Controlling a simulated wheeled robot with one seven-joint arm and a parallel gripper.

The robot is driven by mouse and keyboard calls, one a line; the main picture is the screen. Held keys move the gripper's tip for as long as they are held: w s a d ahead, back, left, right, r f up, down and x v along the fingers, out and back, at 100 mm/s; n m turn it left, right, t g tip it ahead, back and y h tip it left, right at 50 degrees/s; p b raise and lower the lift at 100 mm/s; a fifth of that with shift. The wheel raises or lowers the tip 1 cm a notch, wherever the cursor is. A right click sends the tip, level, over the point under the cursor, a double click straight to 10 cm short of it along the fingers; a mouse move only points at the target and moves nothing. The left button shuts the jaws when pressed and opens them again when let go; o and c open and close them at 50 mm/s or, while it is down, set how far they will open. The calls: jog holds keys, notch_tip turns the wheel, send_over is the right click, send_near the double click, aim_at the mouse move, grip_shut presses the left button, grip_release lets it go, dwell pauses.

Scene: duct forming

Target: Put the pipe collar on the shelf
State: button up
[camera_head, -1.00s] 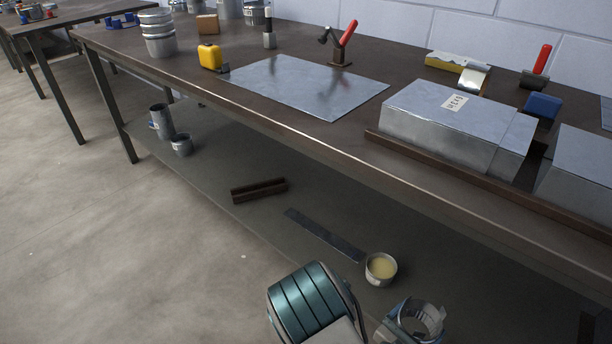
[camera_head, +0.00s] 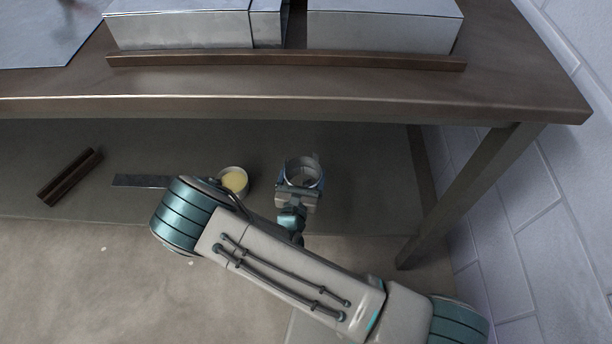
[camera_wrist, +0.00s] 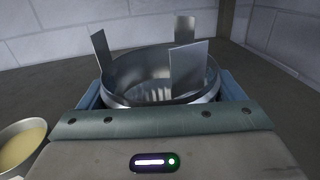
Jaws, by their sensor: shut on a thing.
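The pipe collar (camera_head: 302,171) is a round, open metal ring with upright tabs. In the wrist view the collar (camera_wrist: 158,75) sits between the jaws, its tabs pointing up. My gripper (camera_head: 299,182) is shut on it; in the wrist view my gripper (camera_wrist: 162,100) has a finger on each side of the ring. The shelf (camera_head: 365,180) is the dark lower board under the workbench. The collar is over or on the shelf's right part; I cannot tell whether its underside touches the board.
A tin with pale yellow contents (camera_head: 233,181) stands close left of the collar. A flat metal strip (camera_head: 142,181) and a brown channel piece (camera_head: 70,177) lie farther left. Shelf room right of the collar is clear.

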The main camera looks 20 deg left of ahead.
aim_at(309, 171)
jog(key=w+f, duration=0.1)
jog(key=w+f+b, duration=0.1)
jog(key=w, duration=0.1)
jog(key=w+f, duration=0.1)
jog(key=shift+w+d, duration=0.35)
jog(key=shift+w, duration=0.05)
jog(key=shift+f+b, duration=1.4)
jog(key=shift+f, duration=0.65)
jog(key=shift+r, duration=0.1)
jog(key=o, duration=0.9)
jog(key=s+p, duration=0.1)
jog(key=s, duration=0.3)
jog(key=s+p, duration=0.1)
jog(key=s, duration=0.3)
jog(key=s+d+p, duration=0.1)
jog(key=s, duration=0.3)
